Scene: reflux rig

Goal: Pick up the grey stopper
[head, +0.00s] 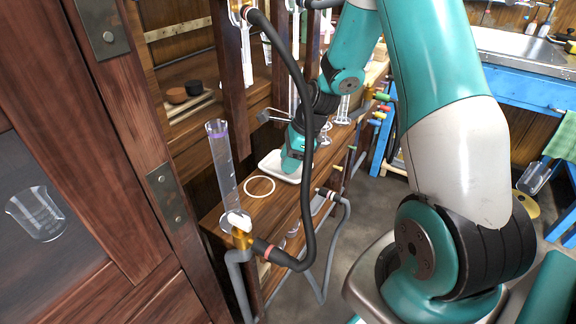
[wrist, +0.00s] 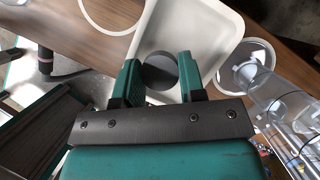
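The grey stopper (wrist: 160,73) shows in the wrist view as a dark grey round disc in the white tray (wrist: 218,22). My gripper (wrist: 160,72) is over the tray with its two green fingers apart, one on each side of the stopper. The stopper nearly fills the space between the fingers; I cannot tell whether they touch it. In the head view the white tray (head: 268,166) is on the wooden shelf, and my gripper (head: 291,155) is down at its right part. The fingertips and stopper are hidden there.
A white ring (head: 260,186) lies in front of the tray. A tall graduated cylinder (head: 222,165) stands at the shelf's left end. A black hose (head: 308,130) hangs across the shelf front. Clear glassware (wrist: 285,100) stands close right of the tray in the wrist view.

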